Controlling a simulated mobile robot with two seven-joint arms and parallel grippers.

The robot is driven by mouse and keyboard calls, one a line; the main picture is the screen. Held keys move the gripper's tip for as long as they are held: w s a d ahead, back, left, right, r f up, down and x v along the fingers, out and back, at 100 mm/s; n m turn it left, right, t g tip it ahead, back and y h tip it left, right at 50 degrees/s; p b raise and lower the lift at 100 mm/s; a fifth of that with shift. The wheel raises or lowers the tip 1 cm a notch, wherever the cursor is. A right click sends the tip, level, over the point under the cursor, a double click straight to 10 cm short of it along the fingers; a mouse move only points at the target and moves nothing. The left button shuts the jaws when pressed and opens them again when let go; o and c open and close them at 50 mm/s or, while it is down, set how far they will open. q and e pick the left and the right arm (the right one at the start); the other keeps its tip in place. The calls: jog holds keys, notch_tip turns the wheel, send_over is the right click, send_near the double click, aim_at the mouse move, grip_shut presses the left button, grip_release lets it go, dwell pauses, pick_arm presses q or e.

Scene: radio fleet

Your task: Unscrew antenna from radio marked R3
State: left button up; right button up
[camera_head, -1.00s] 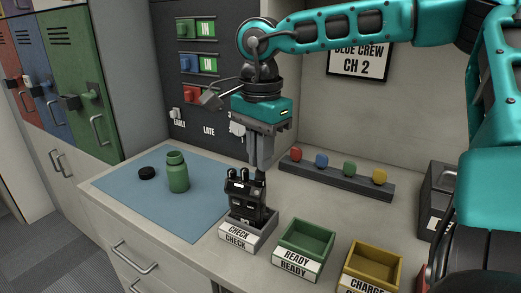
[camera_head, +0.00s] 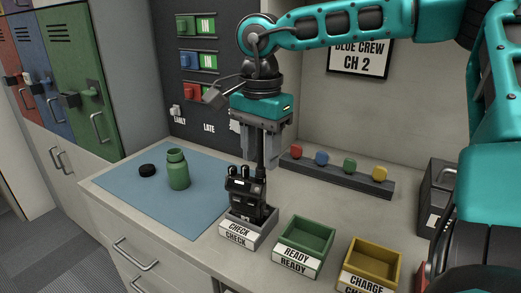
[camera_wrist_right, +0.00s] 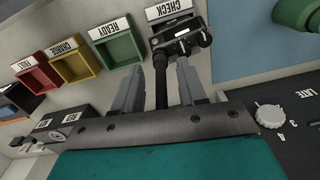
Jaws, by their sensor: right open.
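A black radio (camera_head: 243,196) stands upright in the grey CHECK tray (camera_head: 240,239). It also shows in the right wrist view (camera_wrist_right: 183,43). Its mark cannot be read. Its black antenna (camera_head: 261,152) rises from the radio's top, still joined as far as I can see. My right gripper (camera_head: 262,163) is above the radio, pointing down and open. In the right wrist view the antenna (camera_wrist_right: 161,82) stands between the two spread fingers of the right gripper (camera_wrist_right: 161,72), with gaps on both sides. My left gripper is not in view.
Green READY (camera_head: 303,263) and yellow CHARGE (camera_head: 371,269) trays stand right of the CHECK tray. A rack (camera_head: 335,176) with coloured knobs lies behind. A green bottle (camera_head: 178,172) and black cap (camera_head: 147,170) sit on the blue mat (camera_head: 130,190), which has free room.

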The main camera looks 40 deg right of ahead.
notch_tip(320, 180, up, 12)
jog(key=shift+p, duration=0.4)
jog(key=shift+r, duration=0.35)
jog(key=shift+r+p, duration=0.5)
jog(key=shift+r, duration=0.1)
notch_tip(320, 180, down, 13)
jog(key=shift+d+f+b, duration=0.1)
jog(key=shift+b, duration=0.3)
grip_shut()
